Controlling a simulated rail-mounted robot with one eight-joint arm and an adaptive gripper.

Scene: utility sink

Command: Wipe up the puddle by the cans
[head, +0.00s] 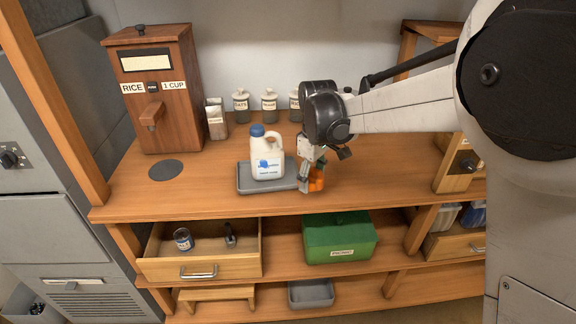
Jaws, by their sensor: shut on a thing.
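My gripper (311,176) is shut on a small orange thing (317,180) above the wooden counter, at the right end of a grey tray. I cannot tell what the orange thing is, since the fingers partly cover it. A single can (183,239) with a blue and white label stands in the open drawer below the counter. I see no clear puddle in this view. A flat dark grey round patch (166,170) lies on the counter in front of the rice dispenser; it looks like a disc or mat.
A white jug (267,158) with a blue cap stands on the grey tray (250,187), left of my gripper. A wooden rice dispenser (156,88) and several jars (269,104) stand behind. The open drawer (200,268) and green box (340,238) are below.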

